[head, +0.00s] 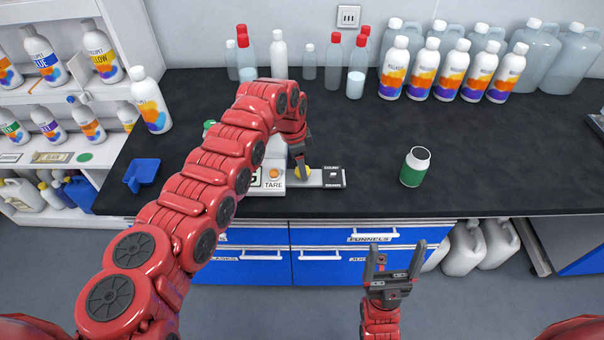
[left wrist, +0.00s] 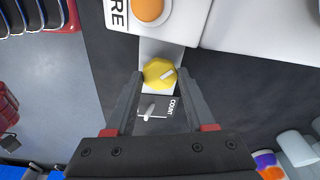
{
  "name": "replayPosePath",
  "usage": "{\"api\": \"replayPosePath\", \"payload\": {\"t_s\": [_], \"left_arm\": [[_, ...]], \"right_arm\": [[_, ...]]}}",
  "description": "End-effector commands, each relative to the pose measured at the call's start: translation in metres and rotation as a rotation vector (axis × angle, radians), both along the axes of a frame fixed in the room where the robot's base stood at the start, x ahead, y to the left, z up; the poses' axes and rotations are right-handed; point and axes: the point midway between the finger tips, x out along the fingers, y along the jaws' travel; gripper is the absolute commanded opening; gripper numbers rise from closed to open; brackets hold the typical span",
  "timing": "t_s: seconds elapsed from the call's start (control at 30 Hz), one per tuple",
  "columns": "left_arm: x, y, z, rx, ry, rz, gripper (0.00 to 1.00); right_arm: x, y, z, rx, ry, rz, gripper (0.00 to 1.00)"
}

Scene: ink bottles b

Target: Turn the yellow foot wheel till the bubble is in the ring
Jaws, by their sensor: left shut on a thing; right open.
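The yellow foot wheel (head: 304,172) is at the right end of the pale scale, beside the orange TARE button (head: 274,174). In the left wrist view the wheel (left wrist: 158,72) is faceted, with a pale bar mark on its top. My left gripper (head: 301,167) points down at the wheel and is shut on its sides; its fingers (left wrist: 161,78) stand on either side of it in the left wrist view. I see no bubble or ring in either view; my left arm covers part of the scale. My right gripper (head: 389,258) is open and empty in front of the counter.
A switch plate (head: 333,178) lies just right of the wheel. Several bottles line the back of the black counter (head: 510,150). The counter's middle right is clear.

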Motion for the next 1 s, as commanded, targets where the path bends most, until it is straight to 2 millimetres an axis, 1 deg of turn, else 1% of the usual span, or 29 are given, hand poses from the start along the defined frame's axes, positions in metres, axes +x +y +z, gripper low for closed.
{"api": "replayPosePath", "payload": {"t_s": [0.03,0.3,0.67,0.7,0.83,1.0], "left_arm": [[0.001,0.0,-0.003,0.0,-0.003,-0.014,0.0],[0.001,0.0,-0.002,0.001,-0.001,-0.099,0.0],[0.0,0.0,0.0,0.001,0.0,-0.118,0.0],[0.0,0.0,0.0,0.001,0.0,-0.118,0.62],[0.0,0.0,0.0,0.001,0.001,-0.117,0.85],[0.0,0.0,0.0,0.001,0.001,-0.117,0.85]], "right_arm": [[0.0,0.0,-0.008,0.0,0.0,0.0,0.85],[0.0,0.0,-0.024,0.0,0.0,0.0,0.85],[0.0,0.0,-0.024,0.0,0.0,0.0,0.85],[0.0,0.0,-0.024,0.0,0.0,0.0,0.85],[0.0,0.0,-0.024,0.0,0.0,0.0,0.85],[0.0,0.0,-0.024,0.0,0.0,0.0,0.85]]}}
